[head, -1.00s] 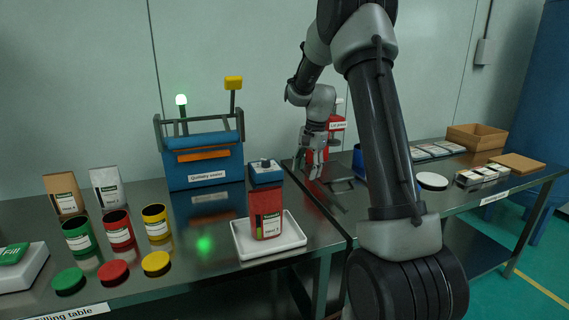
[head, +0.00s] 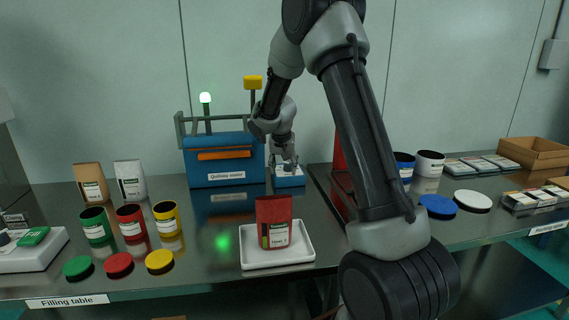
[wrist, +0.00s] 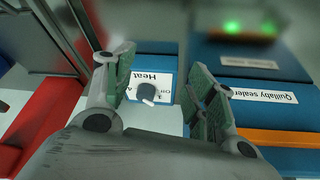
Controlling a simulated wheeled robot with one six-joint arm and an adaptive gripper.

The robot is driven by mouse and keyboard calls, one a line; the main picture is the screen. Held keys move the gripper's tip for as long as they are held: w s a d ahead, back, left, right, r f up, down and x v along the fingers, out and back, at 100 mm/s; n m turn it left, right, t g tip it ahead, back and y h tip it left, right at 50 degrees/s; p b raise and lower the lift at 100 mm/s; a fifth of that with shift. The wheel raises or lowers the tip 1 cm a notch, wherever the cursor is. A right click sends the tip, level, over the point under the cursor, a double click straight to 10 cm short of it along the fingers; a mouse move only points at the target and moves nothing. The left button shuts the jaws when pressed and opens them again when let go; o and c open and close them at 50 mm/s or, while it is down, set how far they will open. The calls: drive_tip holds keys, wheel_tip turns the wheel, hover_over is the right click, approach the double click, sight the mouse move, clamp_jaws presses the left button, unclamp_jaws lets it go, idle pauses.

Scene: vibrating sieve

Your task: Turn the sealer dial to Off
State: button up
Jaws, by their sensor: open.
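The sealer dial (wrist: 146,91) is a dark round knob with a white pointer on a white plate marked "Heat", seen upside down in the wrist view. The pointer is toward the bottom of the picture; the small marks around it are hard to read, one at the right looking like "Off". The dial sits on a small blue-and-white box (head: 291,181) right of the blue Quillaby sealer (head: 222,170). My gripper (wrist: 163,76) is open, its two green-padded fingers on either side of the dial and apart from it. In the head view my gripper (head: 285,164) is just above the box.
A white tray (head: 248,262) with a red pouch (head: 274,224) stands in front of the box. Several open tins and lids are at the left. A red part (wrist: 46,122) lies left of my gripper in the wrist view. The sealer body is close on the right there.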

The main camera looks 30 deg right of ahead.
hover_over(288, 164)
drive_tip(key=s+a, duration=0.1)
drive_tip(key=s, duration=0.1)
drive_tip(key=shift+a+f, duration=0.1)
drive_tip(key=x, duration=0.4)
drive_tip(key=shift+w+f, duration=0.2)
drive_tip(key=shift+f, duration=0.25)
drive_tip(key=c, duration=1)
